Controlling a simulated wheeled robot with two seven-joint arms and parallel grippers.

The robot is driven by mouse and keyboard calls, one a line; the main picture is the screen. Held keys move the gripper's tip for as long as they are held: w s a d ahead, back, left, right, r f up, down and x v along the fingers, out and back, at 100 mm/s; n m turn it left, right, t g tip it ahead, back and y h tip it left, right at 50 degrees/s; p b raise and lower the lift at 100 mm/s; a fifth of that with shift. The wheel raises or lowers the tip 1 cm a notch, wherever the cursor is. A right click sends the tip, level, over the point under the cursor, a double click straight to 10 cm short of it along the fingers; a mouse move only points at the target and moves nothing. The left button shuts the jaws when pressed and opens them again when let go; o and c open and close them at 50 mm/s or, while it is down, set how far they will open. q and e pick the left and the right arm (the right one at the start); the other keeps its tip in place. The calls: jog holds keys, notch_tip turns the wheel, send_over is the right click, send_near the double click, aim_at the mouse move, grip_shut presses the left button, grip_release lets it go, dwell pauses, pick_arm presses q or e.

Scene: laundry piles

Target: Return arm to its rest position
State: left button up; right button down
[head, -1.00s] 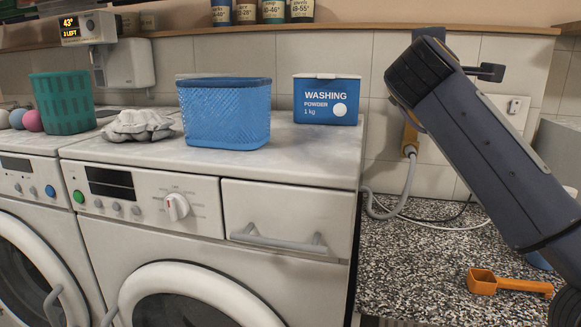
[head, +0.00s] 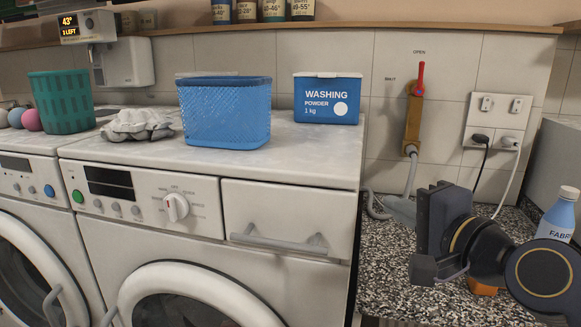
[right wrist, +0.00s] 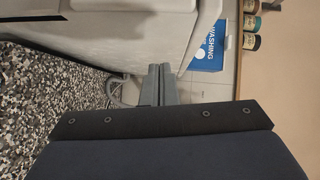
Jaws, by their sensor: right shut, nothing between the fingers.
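My right arm comes in from the lower right of the head view. Its dark gripper (head: 400,210) hangs over the speckled worktop (head: 385,262), to the right of the white washing machine (head: 290,165). The grey fingers are together with nothing between them. In the right wrist view the shut fingers (right wrist: 158,85) also show, pointing towards the tiled wall area. My left gripper is not in view.
A red-handled valve (head: 420,80) on the wall has its lever up by OPEN. A washing powder box (head: 328,98) and blue basket (head: 226,113) stand on the machine. A bottle (head: 558,218) stands right of my arm. An orange scoop (head: 483,288) is partly hidden behind it.

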jog(key=s+d+f+n+g+h, duration=0.1)
jog(key=s+f+n+g, duration=0.25)
jog(key=s+f, duration=0.5)
jog(key=s+d+f+n+g+h, duration=0.1)
jog(key=s+d+f+n+g, duration=0.25)
jog(key=f, duration=0.75)
jog(key=s+f+n+g+h, duration=0.1)
jog(key=s+f+n+g, duration=0.25)
jog(key=s+f, duration=0.55)
notch_tip(320, 180, up, 18)
jog(key=w+p, duration=0.1)
jog(key=p, duration=1.7)
jog(key=shift+w+t, duration=0.15)
jog(key=shift+t, duration=0.2)
jog(key=shift+f, duration=0.15)
